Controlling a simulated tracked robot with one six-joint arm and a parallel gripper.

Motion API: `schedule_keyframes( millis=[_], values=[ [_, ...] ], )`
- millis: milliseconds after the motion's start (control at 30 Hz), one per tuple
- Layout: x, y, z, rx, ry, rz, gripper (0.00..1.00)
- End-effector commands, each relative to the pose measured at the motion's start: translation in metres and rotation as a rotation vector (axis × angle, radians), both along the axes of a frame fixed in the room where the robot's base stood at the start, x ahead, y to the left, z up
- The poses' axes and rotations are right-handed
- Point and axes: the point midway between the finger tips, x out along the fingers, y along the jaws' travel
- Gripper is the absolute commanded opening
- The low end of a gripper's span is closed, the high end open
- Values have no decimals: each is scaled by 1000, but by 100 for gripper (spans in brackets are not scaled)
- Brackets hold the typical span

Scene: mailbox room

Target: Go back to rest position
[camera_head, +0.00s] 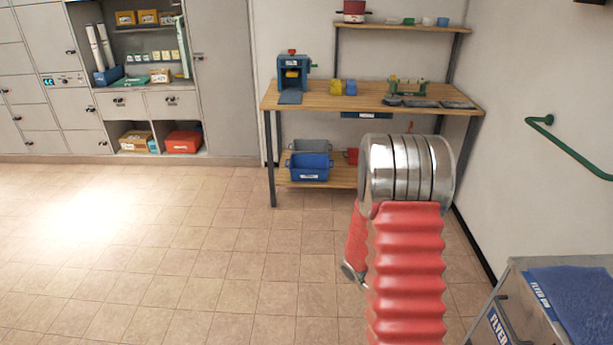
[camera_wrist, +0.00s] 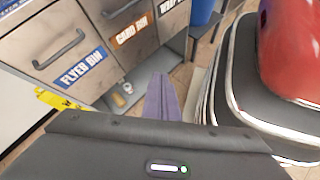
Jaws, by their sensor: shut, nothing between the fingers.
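My gripper (camera_wrist: 161,84) shows in the wrist view as purple-grey fingers closed together, with nothing between them. It points toward the floor beside a grey cabinet with labelled bins. In the head view my red ribbed arm with its metal joint stands in front of the workbench, and my gripper cannot be made out there.
A flyer bin (camera_wrist: 82,68) and a card bin (camera_wrist: 132,33) are close in the wrist view. A workbench (camera_head: 345,97) stands at the back with a blue crate (camera_head: 309,167) on its lower shelf. Lockers line the left. The tiled floor (camera_head: 190,240) is clear.

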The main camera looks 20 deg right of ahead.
Motion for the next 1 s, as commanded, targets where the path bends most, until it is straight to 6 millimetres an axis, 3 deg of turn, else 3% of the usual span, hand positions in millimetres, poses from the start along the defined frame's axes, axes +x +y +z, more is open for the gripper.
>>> schedule_keyframes(
  millis=[500,1000],
  values=[
    [44,77,63,25,-351,-126,0],
    [74,149,124,88,-676,-194,0]
  ],
)
